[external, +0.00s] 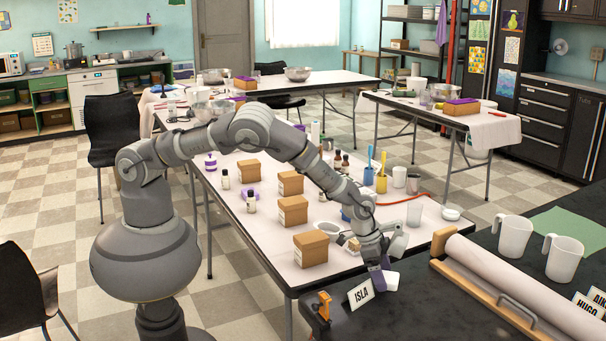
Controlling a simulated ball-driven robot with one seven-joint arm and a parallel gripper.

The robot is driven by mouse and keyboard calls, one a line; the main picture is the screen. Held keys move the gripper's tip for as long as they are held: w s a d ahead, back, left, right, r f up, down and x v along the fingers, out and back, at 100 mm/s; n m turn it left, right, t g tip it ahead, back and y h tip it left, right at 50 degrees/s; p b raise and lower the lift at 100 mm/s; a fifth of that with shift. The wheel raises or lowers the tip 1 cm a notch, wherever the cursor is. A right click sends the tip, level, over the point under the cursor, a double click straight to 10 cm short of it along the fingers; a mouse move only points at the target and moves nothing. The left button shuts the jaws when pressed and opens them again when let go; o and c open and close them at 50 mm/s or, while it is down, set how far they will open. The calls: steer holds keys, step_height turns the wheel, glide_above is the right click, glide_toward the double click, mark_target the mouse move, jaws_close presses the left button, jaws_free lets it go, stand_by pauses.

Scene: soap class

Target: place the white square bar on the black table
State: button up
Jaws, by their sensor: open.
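My gripper (378,268) points down at the near left part of the black table (425,308), close behind the ISLA name card (360,294). Its jaws are open, though the fingertips are small and partly hidden. A small white square bar (392,281) shows right beside the fingers, low at the black table. I cannot tell whether it touches the tabletop or a finger. A purple piece (376,280) is at the fingers, and I cannot tell whether it is a part of the gripper.
An orange clamp (323,306) is at the black table's left edge. A paper roll on a wooden holder (530,290), two white mugs (514,236) and a green mat (575,228) are to the right. The white table (255,215) behind holds several brown boxes, bottles and cups.

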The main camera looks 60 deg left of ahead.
steer(key=p+v, duration=0.4)
steer(key=v, duration=0.8)
steer(key=w+a+r+n+t, duration=0.1)
steer(key=w+a+r+t, duration=0.15)
steer(key=a+r, duration=0.65)
steer(key=w+a+r+n+t+h, duration=0.1)
steer(key=w+a+r+n, duration=0.15)
steer(key=r, duration=1.25)
steer(key=w+a+r+n+t, duration=0.1)
steer(key=w+a+r+t, duration=0.3)
steer(key=r, duration=0.8)
steer(key=s+a+r+n+t+y, duration=0.1)
steer(key=s+a+r, duration=0.5)
steer(key=r, duration=0.4)
steer(key=s+a+r+n+t+y, duration=0.1)
steer(key=s+a+r+n+t, duration=0.1)
steer(key=s+a+r, duration=0.4)
steer(key=s+a+r+n+t+y, duration=0.1)
steer(key=s+a+r, duration=0.5)
steer(key=r, duration=0.9)
steer(key=a+y, duration=0.1)
steer(key=a, duration=0.2)
steer(key=shift+s+r+t, duration=0.2)
steer(key=shift+s+t, duration=0.1)
steer(key=shift+t, duration=0.05)
steer(key=shift+n, duration=0.25)
